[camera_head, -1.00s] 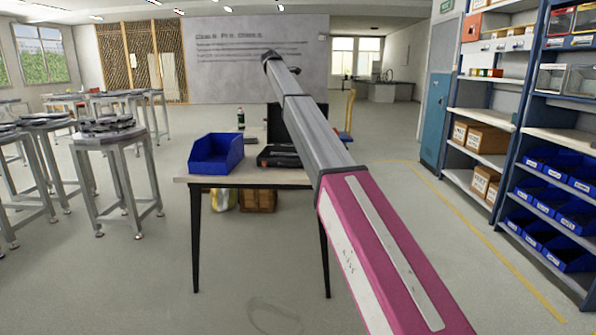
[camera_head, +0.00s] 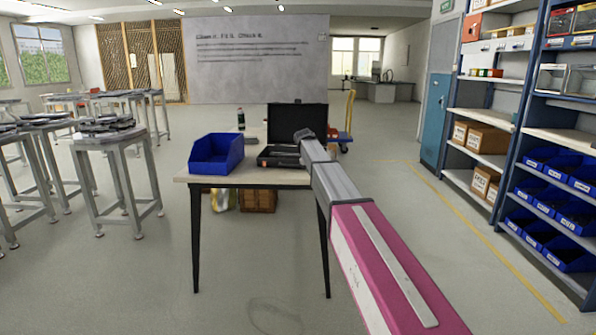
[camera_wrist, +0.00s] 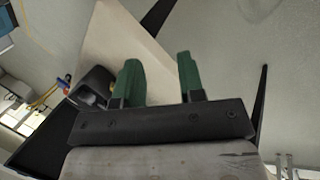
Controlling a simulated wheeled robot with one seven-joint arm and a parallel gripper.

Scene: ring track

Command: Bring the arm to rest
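My arm (camera_head: 345,195), grey with a pink section, reaches forward from the lower right in the head view. Its visible far end is in front of the open black case on the table. My gripper is not made out in the head view. In the wrist view my gripper (camera_wrist: 160,68) shows two green fingers standing well apart. Nothing is seen held between them; a pale tabletop and the floor show beyond.
Floor between table and shelves is clear.

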